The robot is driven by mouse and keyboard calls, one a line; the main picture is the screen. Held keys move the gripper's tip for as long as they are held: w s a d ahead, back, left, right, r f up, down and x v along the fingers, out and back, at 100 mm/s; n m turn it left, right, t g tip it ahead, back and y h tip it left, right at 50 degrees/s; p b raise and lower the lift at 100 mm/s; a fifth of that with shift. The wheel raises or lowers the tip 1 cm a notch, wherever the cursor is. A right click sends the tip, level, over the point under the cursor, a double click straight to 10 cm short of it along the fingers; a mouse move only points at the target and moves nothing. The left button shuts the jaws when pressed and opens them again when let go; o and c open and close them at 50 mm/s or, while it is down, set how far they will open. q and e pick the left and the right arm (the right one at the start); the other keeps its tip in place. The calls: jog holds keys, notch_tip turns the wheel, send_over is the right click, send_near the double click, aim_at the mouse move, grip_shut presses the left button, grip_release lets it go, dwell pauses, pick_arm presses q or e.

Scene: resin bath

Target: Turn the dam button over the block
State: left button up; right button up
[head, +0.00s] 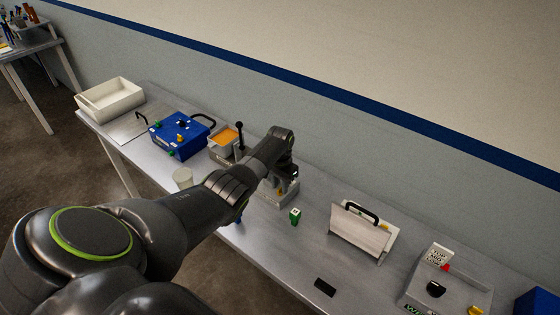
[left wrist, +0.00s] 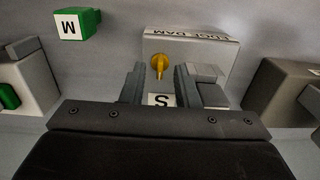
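The grey edge dam block (left wrist: 205,48) lies ahead of my left gripper in the left wrist view, with its lettering upside down. A yellow button (left wrist: 158,64) stands on it, just beyond the fingertips. My left gripper (left wrist: 160,72) has its fingers apart, one on each side of the line to the button, not touching it as far as I see. A white face marked S (left wrist: 160,100) shows between the fingers; its lower part is hidden. In the head view the dam (head: 283,197) is partly hidden by my left arm. My right gripper is not in view.
A blue box (head: 180,138), an orange-topped container (head: 224,140) and a white tray (head: 110,98) stand left. A handled panel (head: 362,232) and grey control box (head: 440,285) stand right.

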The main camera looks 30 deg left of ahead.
aim_at(280, 188)
pick_arm(q)
notch_tip(280, 188, up, 16)
jog(key=b, duration=0.2)
jog(key=shift+r, duration=0.15)
dwell(0.5)
